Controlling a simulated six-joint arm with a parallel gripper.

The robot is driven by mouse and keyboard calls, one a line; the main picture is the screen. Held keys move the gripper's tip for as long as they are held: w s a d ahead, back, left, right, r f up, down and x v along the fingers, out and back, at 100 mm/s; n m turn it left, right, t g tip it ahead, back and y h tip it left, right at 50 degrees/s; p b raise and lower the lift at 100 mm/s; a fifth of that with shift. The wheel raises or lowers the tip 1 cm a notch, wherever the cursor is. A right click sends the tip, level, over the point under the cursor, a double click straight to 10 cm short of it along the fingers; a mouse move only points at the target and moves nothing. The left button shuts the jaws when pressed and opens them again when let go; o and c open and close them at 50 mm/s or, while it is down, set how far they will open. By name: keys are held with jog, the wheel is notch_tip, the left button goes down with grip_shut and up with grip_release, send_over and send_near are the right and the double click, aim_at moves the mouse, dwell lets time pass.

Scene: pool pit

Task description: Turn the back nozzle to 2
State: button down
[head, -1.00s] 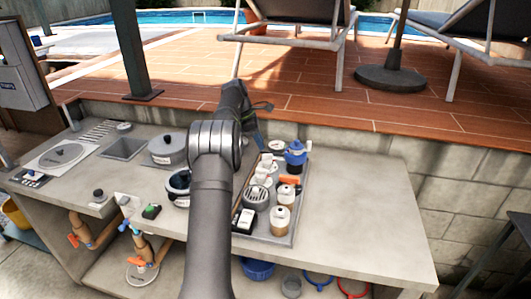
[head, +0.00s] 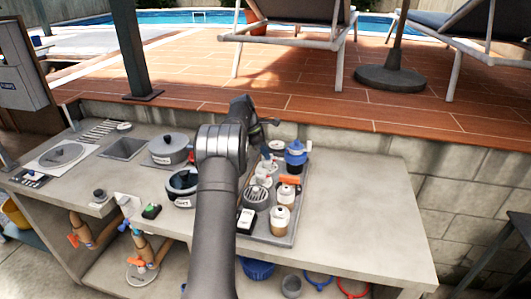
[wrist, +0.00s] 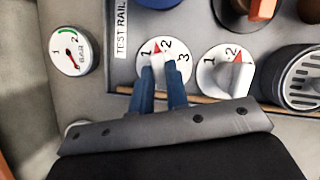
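The back nozzle (wrist: 158,61) is a white dial marked 1, 2 and 3 in the wrist view. Its small red mark appears between 1 and 2. My gripper (wrist: 162,80) has its two blue fingers on either side of the nozzle's white handle, which shows between them; whether they press on it I cannot tell. The fingers cover the lower part of the dial. A second white nozzle (wrist: 228,75) stands to the right, its red mark just right of its 2. In the head view my gripper (head: 264,145) is over the back of the grey tray, mostly hidden behind my arm.
A gauge (wrist: 74,51) lies left of the back nozzle and a ribbed drum (wrist: 303,80) at the far right. The counter right of the tray is clear.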

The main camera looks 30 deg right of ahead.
jog(key=shift+f, duration=0.15)
jog(key=shift+m+g+y, duration=0.5)
jog(key=shift+m+g, duration=0.2)
jog(key=shift+m, duration=1.2)
jog(key=shift+f, duration=0.1)
jog(key=c, duration=1.4)
grip_release()
jog(key=shift+w, duration=0.1)
jog(key=v, duration=0.7)
jog(key=shift+r, duration=0.35)
jog(key=shift+f, duration=0.1)
